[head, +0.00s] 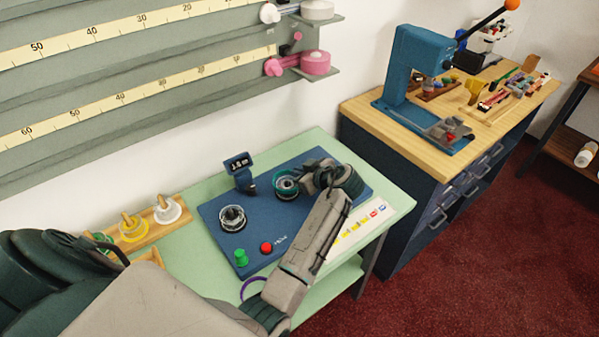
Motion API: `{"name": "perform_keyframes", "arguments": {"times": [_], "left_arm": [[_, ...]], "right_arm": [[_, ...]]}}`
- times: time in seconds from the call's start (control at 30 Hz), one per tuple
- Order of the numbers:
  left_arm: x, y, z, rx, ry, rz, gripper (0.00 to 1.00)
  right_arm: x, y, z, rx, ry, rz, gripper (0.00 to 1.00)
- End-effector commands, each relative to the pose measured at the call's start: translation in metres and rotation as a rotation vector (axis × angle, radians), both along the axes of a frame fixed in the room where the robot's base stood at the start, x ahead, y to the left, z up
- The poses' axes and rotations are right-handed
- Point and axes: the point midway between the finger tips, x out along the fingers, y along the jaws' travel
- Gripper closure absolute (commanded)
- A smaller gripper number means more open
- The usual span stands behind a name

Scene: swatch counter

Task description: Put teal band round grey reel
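A teal ring-shaped band (281,190) shows at the back of the blue mat, around or above a dark round part. I cannot tell whether it rests on that part or is held over it. A dark grey reel with a pale rim (232,218) stands on the mat to the left, with no teal on it. My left gripper (303,182) is right beside the teal band, at its right side. Its fingertips are small and partly hidden by the wrist, so its opening does not show. My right gripper is not in view.
The blue mat (212,214) also bears a small display (239,164), a green knob (241,258) and a red button (266,248). A purple ring (253,289) lies at the front edge, partly behind my arm. A wooden rack (152,228) holds yellow and white spools.

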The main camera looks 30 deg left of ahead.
Motion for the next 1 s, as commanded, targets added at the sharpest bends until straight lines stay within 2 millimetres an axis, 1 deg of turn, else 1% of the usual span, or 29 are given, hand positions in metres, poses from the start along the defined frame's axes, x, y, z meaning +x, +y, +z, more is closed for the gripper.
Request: {"name": "perform_keyframes", "arguments": {"times": [0.37,0.77,0.87,0.9,0.93,1.0], "left_arm": [[0.0,-0.0001,-0.0005,0.0,0.0,0.0,1.0],[0.0,-0.0002,-0.0055,0.0,0.0,0.0,1.0],[0.0,-0.0001,-0.005,0.0,0.0,0.0,0.83],[-0.0001,-0.0002,-0.0051,0.0,0.0,0.0,0.75],[-0.0002,-0.0002,-0.0052,-0.001,0.001,0.001,0.71],[-0.0004,-0.0002,-0.0055,-0.001,0.001,0.001,0.71]], "right_arm": [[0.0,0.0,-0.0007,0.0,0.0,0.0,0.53],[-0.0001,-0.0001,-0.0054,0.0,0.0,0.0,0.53],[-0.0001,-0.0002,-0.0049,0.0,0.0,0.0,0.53],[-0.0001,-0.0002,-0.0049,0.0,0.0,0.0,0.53],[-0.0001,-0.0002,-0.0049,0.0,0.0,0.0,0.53],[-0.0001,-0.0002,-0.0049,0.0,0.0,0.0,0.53]]}}
